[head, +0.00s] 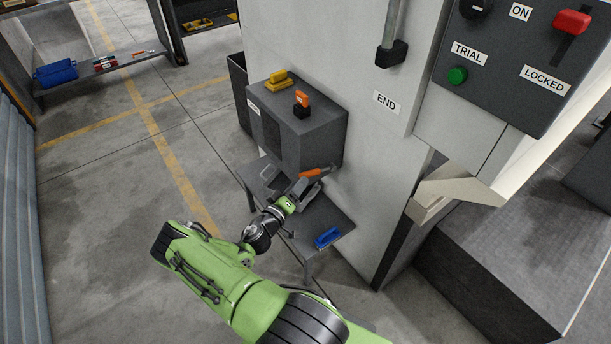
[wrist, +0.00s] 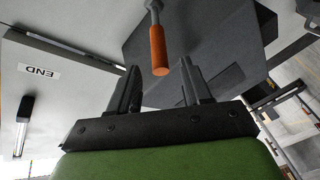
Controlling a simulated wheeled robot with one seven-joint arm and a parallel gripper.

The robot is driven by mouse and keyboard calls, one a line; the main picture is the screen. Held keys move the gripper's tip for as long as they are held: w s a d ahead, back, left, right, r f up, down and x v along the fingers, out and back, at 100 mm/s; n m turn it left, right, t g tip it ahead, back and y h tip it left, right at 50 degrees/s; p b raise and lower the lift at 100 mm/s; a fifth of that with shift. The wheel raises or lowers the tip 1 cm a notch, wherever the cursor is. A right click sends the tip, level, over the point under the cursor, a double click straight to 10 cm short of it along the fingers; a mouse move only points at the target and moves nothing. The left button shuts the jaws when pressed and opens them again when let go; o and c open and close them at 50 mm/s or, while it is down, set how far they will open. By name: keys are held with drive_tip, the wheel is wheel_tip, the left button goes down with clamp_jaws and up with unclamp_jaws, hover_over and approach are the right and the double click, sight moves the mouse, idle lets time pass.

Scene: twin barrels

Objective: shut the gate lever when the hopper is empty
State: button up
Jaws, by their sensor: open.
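The orange-handled lever (head: 316,172), which looks like the gate lever, sticks out at the lower front of a dark grey box (head: 318,132) on the pale wall. My gripper (head: 304,188) is open just below the lever. In the wrist view the orange grip (wrist: 158,50) hangs from a grey rod, its end between the tips of my open gripper (wrist: 160,72) in the picture. I see no contact, and the depth is unclear. I cannot make out a hopper's inside, so its contents are hidden.
A grey shelf (head: 335,222) below the box holds a blue object (head: 327,238). A yellow piece (head: 278,80) and an orange-and-black piece (head: 302,102) are on the box top. A control panel (head: 505,55) hangs upper right. Open floor (head: 95,210) lies left.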

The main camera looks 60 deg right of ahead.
sight(307, 174)
drive_tip(key=d+b, duration=0.1)
drive_tip(key=d, duration=0.5)
drive_tip(key=shift+s+d, duration=0.1)
drive_tip(key=shift+s, duration=0.1)
clamp_jaws()
